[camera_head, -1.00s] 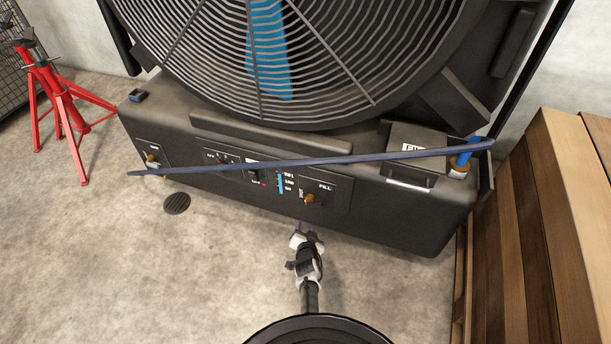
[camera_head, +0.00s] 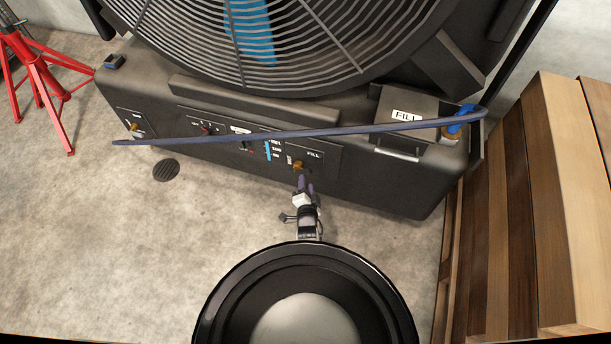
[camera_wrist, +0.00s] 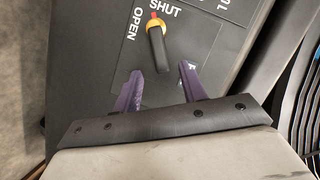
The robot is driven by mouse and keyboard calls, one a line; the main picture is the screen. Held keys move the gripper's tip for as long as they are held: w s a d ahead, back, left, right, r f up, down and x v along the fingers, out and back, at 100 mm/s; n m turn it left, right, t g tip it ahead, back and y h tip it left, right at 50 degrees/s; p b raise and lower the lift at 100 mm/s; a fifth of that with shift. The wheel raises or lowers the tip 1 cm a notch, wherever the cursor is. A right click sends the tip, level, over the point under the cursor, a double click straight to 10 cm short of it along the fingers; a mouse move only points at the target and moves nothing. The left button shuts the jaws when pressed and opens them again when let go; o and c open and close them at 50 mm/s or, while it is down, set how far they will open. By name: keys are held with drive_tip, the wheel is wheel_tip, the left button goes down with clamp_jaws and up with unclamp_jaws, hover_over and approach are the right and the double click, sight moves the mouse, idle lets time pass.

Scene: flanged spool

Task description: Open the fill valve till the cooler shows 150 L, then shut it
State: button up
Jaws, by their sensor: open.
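The fill valve (camera_head: 298,165) is a small brass knob on the lower front panel of the cooler (camera_head: 420,195), beside the FILL label. In the wrist view, the valve (camera_wrist: 157,43) has a black lever, a yellow collar and a red tip beside the word SHUT; OPEN is printed to the left. My gripper (camera_head: 304,181) is just in front of the valve. In the wrist view, its purple fingers (camera_wrist: 160,68) are open and empty, one on each side below the lever's near end. The blue level gauge (camera_head: 268,149) is left of the valve; its reading is too small to tell.
A long dark blue hose-like line (camera_head: 300,134) crosses in front of the cooler, above the valve. Stacked timber (camera_head: 540,200) stands at the right. A red stand (camera_head: 42,85) is at the left.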

drive_tip(key=shift+b+x, duration=2.75)
drive_tip(key=shift+x, duration=0.8)
drive_tip(key=shift+r, duration=0.1)
clamp_jaws()
